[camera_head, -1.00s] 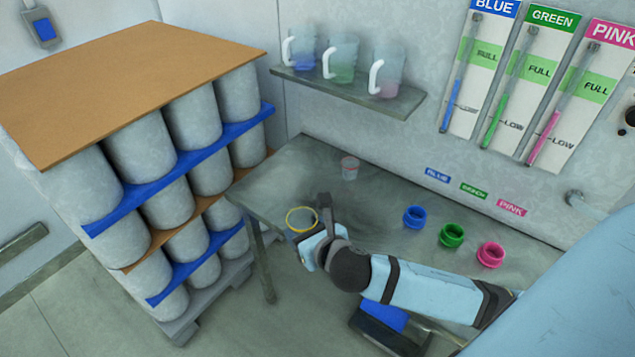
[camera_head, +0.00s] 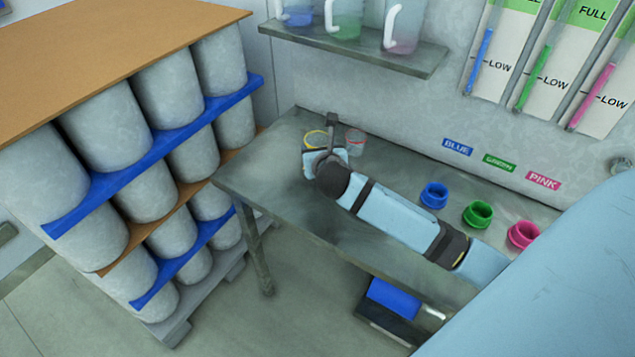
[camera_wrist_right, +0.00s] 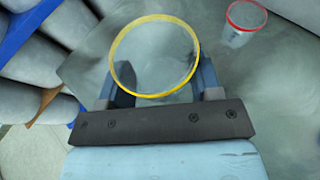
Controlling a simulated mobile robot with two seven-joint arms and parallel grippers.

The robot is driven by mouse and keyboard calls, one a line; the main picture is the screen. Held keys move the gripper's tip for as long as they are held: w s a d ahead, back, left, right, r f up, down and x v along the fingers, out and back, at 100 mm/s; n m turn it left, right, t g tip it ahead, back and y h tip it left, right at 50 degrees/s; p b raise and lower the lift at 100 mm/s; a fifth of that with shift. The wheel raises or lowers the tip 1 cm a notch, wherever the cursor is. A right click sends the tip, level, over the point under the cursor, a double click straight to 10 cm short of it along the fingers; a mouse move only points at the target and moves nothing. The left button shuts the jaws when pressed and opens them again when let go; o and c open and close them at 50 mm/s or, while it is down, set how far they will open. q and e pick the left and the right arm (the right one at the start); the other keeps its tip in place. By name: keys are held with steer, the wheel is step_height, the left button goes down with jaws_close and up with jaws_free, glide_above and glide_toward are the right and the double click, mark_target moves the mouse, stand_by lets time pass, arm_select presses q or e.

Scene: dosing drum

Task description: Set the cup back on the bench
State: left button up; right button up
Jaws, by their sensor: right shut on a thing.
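A clear cup with a yellow rim (camera_head: 316,139) is at the left part of the grey bench (camera_head: 262,182). My right gripper (camera_head: 323,150) is shut on it. In the right wrist view the yellow-rimmed cup (camera_wrist_right: 155,57) sits between the two fingers of the gripper (camera_wrist_right: 162,84), with its opening facing the camera. I cannot tell whether its base touches the bench. A second clear cup with a red rim (camera_head: 355,141) stands on the bench just right of it; it also shows in the wrist view (camera_wrist_right: 243,22). My left gripper is out of view.
Blue (camera_head: 434,195), green (camera_head: 478,214) and pink (camera_head: 523,235) rings sit on the bench to the right. A wall shelf (camera_head: 350,51) with three jugs is above. Stacked drums (camera_head: 145,180) stand left of the bench.

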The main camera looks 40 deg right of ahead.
step_height(320, 180, down, 6)
steer(key=shift+r, duration=0.25)
steer(key=shift+f, duration=0.45)
step_height(320, 180, down, 4)
steer(key=shift+r+b, duration=0.25)
steer(key=shift+b, duration=0.25)
steer(key=shift+f, duration=0.3)
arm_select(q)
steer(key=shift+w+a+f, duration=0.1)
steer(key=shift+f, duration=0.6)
arm_select(e)
steer(key=shift+f, duration=0.1)
steer(key=o, duration=0.9)
